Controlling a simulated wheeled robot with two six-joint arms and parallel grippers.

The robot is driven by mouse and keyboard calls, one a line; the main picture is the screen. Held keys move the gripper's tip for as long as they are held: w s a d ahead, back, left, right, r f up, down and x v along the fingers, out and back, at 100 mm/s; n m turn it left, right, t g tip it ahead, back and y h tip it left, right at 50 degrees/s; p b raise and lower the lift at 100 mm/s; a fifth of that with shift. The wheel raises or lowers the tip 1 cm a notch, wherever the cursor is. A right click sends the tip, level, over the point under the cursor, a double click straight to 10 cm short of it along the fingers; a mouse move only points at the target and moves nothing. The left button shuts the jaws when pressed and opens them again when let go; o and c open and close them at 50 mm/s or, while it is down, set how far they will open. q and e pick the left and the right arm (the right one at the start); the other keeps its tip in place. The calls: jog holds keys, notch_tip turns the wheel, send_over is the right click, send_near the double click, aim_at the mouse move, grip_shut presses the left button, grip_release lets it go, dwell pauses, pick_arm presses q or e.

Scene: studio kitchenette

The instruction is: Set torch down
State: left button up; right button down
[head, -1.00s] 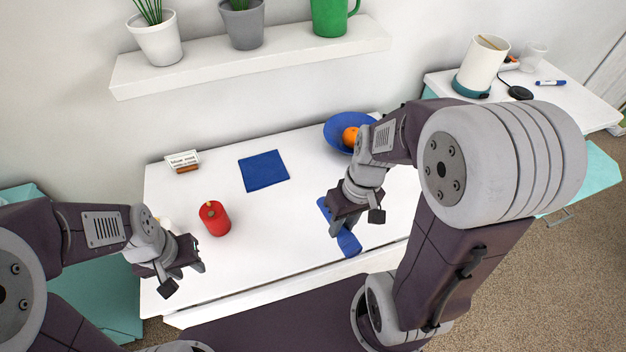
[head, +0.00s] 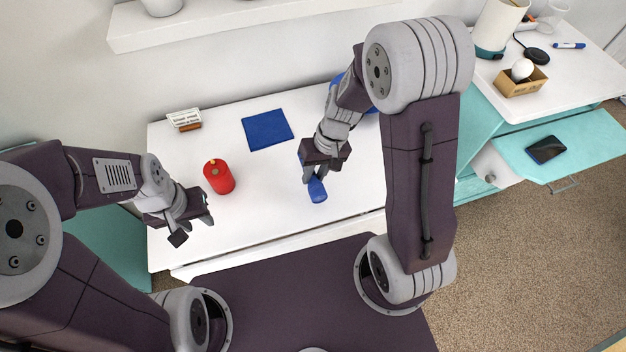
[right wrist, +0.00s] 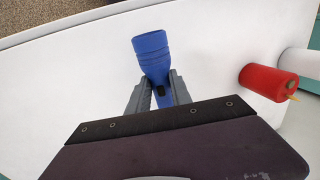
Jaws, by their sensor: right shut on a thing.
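The blue torch (head: 317,190) is between the fingers of my right gripper (head: 314,174), over the white table's front half in the head view. The right wrist view shows the fingers (right wrist: 158,92) shut on its narrow part, with its wide end (right wrist: 151,45) sticking out beyond them. I cannot tell whether the torch touches the table or hangs just above it. My left gripper (head: 196,224) is open and empty, near the table's left front side, below the red candle.
A blue cloth (head: 267,130) lies flat behind, and a small sign (head: 184,118) stands at the back left. The blue bowl is mostly hidden behind my right arm. White tabletop (head: 262,190) is clear between candle and torch.

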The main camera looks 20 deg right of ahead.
jog(key=x, duration=0.2)
jog(key=d+b+x, duration=0.1)
jog(key=x, duration=0.1)
jog(key=shift+f, duration=0.2)
jog(key=shift+w, duration=0.1)
jog(key=shift+r, duration=0.1)
jog(key=shift+f+b, duration=0.25)
jog(key=shift+b, duration=0.15)
jog(key=c, duration=1.2)
grip_release()
jog(key=shift+r, duration=0.1)
jog(key=shift+o, duration=0.2)
